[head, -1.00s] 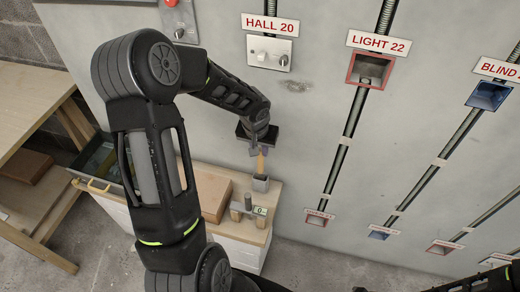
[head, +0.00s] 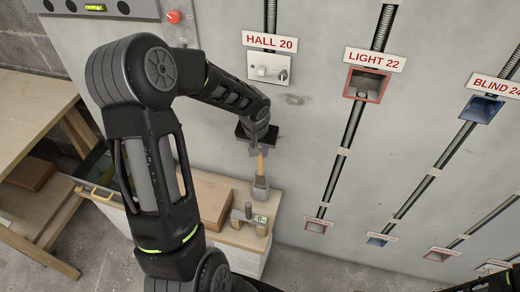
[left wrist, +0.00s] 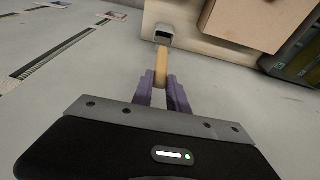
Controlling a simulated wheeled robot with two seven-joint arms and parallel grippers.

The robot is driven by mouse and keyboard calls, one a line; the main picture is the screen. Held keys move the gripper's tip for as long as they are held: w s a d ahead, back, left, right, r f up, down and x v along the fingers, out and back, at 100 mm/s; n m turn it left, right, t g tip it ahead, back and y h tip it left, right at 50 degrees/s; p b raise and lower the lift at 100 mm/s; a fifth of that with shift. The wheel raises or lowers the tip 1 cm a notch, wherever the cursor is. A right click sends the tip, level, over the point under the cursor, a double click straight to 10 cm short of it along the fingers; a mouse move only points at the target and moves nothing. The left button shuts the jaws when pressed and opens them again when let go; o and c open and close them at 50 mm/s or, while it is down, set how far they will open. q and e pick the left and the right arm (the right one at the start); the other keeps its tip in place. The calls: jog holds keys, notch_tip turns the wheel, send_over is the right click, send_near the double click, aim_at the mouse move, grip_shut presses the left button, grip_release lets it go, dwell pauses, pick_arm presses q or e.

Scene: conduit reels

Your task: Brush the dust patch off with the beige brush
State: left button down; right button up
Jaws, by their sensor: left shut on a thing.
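The dust patch (head: 294,99) is a faint grey smudge on the wall, below and right of the HALL 20 switch plate. My left gripper (head: 257,150) is shut on the beige brush (head: 260,164), below and left of the patch. The brush points down over a small grey cup (head: 260,194) on the low cabinet. A grey lower part of it shows above the cup; I cannot tell whether its tip is clear of the rim. In the left wrist view the purple fingers (left wrist: 163,92) grip the beige handle (left wrist: 161,64). My right gripper is out of view.
The HALL 20 switch plate (head: 269,68) and the red-framed LIGHT 22 box (head: 365,84) stick out from the wall near the patch. A brown box (head: 213,201) and a small stand with a display (head: 248,216) are beside the cup. A wooden table (head: 28,120) stands left.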

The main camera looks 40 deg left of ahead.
pick_arm(q)
jog(key=w+d+r+m, duration=0.1)
jog(key=d+r, duration=0.2)
jog(key=d, duration=0.7)
jog(key=w+d+r+m, duration=0.1)
jog(key=w+d+r, duration=0.1)
jog(key=d, duration=0.8)
jog(key=w+d+r+m+h, duration=0.1)
jog(key=d+r, duration=0.3)
jog(key=d, duration=0.5)
jog(key=shift+w+d+r+m, duration=0.15)
jog(key=shift+w+d+m, duration=0.2)
jog(key=shift+d+m, duration=0.05)
